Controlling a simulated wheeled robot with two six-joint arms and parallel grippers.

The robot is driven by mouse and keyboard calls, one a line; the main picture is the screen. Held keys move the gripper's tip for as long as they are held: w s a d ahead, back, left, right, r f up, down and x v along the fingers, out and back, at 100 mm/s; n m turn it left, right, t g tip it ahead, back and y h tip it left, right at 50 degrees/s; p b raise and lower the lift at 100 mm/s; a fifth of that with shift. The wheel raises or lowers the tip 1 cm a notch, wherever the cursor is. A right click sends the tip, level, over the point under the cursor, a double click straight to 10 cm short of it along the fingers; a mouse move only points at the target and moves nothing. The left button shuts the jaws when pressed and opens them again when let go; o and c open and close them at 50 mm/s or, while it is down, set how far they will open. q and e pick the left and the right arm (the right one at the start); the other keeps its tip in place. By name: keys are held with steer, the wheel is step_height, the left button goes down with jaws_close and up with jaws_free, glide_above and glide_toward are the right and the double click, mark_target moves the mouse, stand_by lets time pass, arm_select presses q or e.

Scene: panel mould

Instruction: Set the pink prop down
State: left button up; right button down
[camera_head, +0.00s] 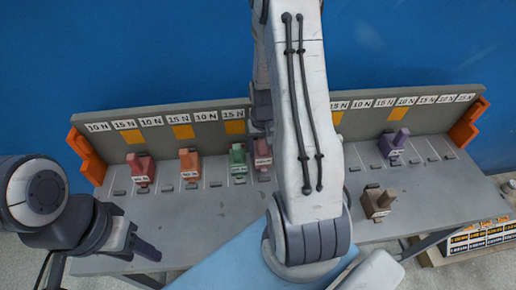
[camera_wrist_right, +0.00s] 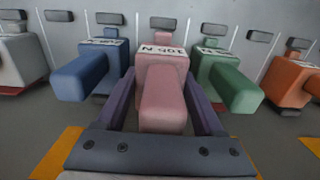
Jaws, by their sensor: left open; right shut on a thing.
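The pink prop (camera_wrist_right: 162,95) is between the purple fingers of my right gripper (camera_wrist_right: 161,110), which is shut on it. In the head view the pink prop (camera_head: 262,155) is upright in the row by the back board, right of the green prop (camera_head: 238,158). My right gripper (camera_head: 261,118) is partly hidden by my arm there. The prop's base looks level with its neighbours; I cannot tell whether it touches the table. My left gripper (camera_head: 146,249) is open and empty over the table's front left.
In the wrist view a blue prop (camera_wrist_right: 92,72) and the green prop (camera_wrist_right: 225,78) stand close on either side. Red (camera_head: 142,170), orange (camera_head: 190,165) and purple (camera_head: 392,145) props stand along the table. A brown prop (camera_head: 378,201) stands further forward at right.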

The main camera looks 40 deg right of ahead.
mark_target(262, 155)
steer(key=shift+w+d, duration=0.2)
steer(key=shift+w, duration=0.1)
steer(key=shift+f, duration=0.15)
step_height(262, 155, down, 3)
steer(key=b, duration=0.3)
steer(key=shift+f, duration=0.2)
steer(key=shift+r, duration=0.15)
steer(key=shift+c, duration=1.4)
jaws_free()
